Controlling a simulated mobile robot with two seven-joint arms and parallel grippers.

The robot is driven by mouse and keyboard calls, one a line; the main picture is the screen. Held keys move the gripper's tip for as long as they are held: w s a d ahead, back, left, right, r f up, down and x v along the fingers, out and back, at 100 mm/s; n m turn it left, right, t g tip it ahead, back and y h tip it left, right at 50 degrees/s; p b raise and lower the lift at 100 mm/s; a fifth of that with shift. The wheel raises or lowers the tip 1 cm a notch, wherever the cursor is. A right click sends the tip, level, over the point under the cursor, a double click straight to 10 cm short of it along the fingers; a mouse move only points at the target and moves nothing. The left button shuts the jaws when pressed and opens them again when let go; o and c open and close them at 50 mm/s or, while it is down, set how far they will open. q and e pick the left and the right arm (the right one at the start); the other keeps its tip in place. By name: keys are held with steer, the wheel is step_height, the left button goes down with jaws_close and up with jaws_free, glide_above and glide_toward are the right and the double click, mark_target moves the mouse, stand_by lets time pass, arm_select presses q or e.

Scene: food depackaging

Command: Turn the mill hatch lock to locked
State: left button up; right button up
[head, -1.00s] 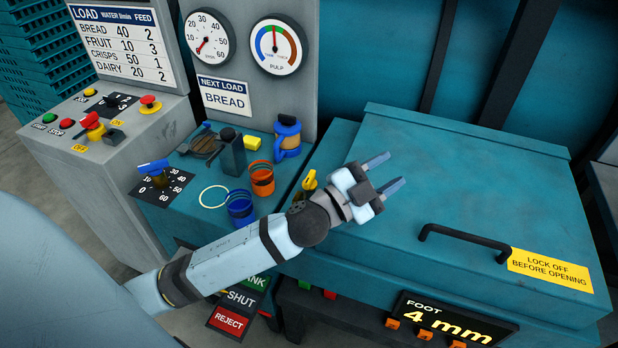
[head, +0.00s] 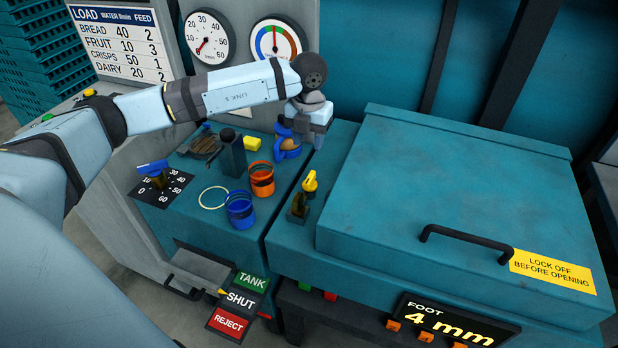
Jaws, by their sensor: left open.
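The mill hatch (head: 450,180) is a broad teal lid with a black bar handle (head: 465,240), lying closed. A small yellow-handled lock (head: 309,182) stands on a dark base on the teal ledge left of the lid. The yellow handle points up and slightly right; I cannot read lock markings. My left gripper (head: 303,138) is open, points downward and is behind the lock in the picture, at the blue jug (head: 288,150). Its fingers partly overlap the jug, and I cannot tell if they touch. My right gripper is not in view.
A yellow label (head: 552,270) on the hatch reads LOCK OFF BEFORE OPENING. Orange (head: 262,180) and blue (head: 240,210) cups and a dark upright block (head: 232,155) stand on the left counter. A blue-handled dial (head: 153,170) is further left. The lid top is clear.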

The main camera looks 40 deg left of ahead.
mark_target(309, 178)
arm_select(q)
step_height(309, 178, down, 13)
steer(key=shift+d+r+p, duration=0.1)
steer(key=shift+p, duration=0.45)
steer(key=shift+c, duration=0.2)
jaws_close()
